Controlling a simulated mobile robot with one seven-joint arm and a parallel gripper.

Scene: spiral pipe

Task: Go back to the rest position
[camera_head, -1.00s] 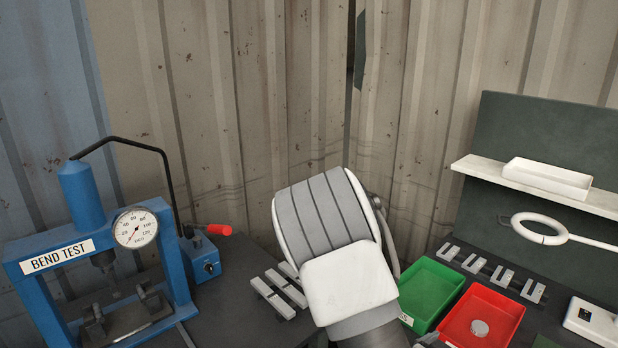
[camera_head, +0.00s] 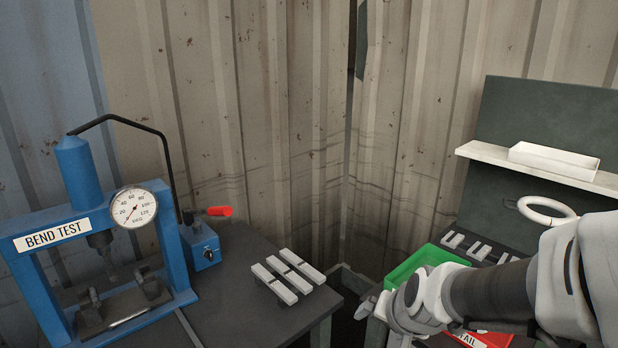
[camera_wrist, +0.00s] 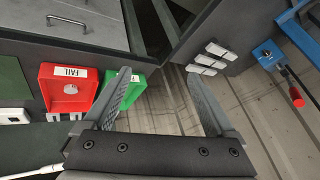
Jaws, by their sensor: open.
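My gripper (camera_wrist: 158,105) is open in the wrist view, with nothing between its fingers. The floor and wall show past the gap. In the head view my arm reaches in from the right, and its end (camera_head: 372,304) hangs over the front of the right bench, left of the red tray. The fingers are small there and partly hidden.
The blue bend tester (camera_head: 82,232) stands on the left bench, with several grey bars (camera_head: 289,277) nearby. A green tray (camera_head: 424,263) and a red FAIL tray (camera_wrist: 75,88) sit on the right bench. A white shelf (camera_head: 490,153) and ring (camera_head: 547,210) are behind.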

